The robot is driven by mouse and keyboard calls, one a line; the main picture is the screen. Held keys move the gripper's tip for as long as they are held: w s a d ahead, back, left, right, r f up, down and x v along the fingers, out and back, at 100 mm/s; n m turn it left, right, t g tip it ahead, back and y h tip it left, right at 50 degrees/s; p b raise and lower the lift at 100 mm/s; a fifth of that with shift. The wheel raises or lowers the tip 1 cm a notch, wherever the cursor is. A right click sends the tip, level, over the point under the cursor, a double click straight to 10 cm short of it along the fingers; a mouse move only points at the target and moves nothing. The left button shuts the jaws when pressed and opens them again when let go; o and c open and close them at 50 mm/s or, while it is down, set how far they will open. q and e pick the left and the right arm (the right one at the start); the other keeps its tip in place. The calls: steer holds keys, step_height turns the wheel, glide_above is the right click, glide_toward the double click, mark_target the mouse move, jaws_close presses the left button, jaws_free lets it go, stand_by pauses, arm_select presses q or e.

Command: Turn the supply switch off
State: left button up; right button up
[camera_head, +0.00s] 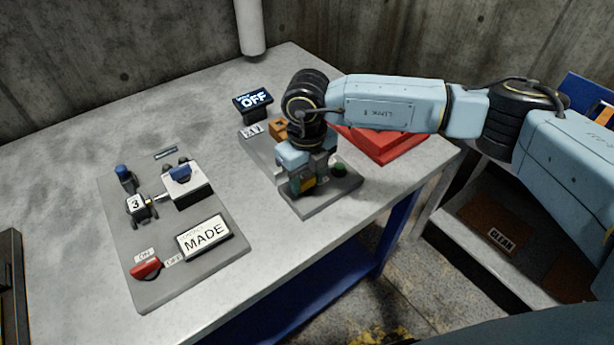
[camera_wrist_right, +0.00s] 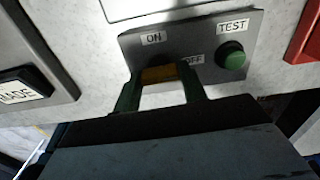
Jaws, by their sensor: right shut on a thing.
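My right gripper (camera_head: 303,186) is over the front of the right-hand grey panel (camera_head: 316,204). In the right wrist view, the green fingers of my right gripper (camera_wrist_right: 161,88) are on either side of a yellow-orange switch handle (camera_wrist_right: 160,74) and shut on it. An ON label (camera_wrist_right: 153,38) is above the handle, and an OFF label (camera_wrist_right: 193,61) is just right of it, partly covered by a finger. The handle's exact angle is hard to tell. A small display (camera_head: 253,102) at the back of this panel reads OFF; its smaller text is unclear. My left gripper is not in view.
A green TEST button (camera_wrist_right: 232,55) is close right of the gripper. A red box (camera_head: 385,143) lies beyond the panel. The left panel (camera_head: 170,272) holds a red switch (camera_head: 146,267) and a MADE sign (camera_head: 204,236). The table's left back is clear.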

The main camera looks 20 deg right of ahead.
mark_target(307, 180)
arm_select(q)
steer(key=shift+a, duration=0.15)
arm_select(e)
steer(key=shift+w+m, duration=0.1)
steer(key=shift+m, duration=0.2)
steer(key=o, duration=0.8)
steer(key=shift+c, duration=0.2)
steer(key=shift+o, duration=1.1)
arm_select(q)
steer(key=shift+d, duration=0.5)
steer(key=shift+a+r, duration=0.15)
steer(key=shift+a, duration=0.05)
arm_select(e)
step_height(307, 180, up, 14)
steer(key=shift+f, duration=0.25)
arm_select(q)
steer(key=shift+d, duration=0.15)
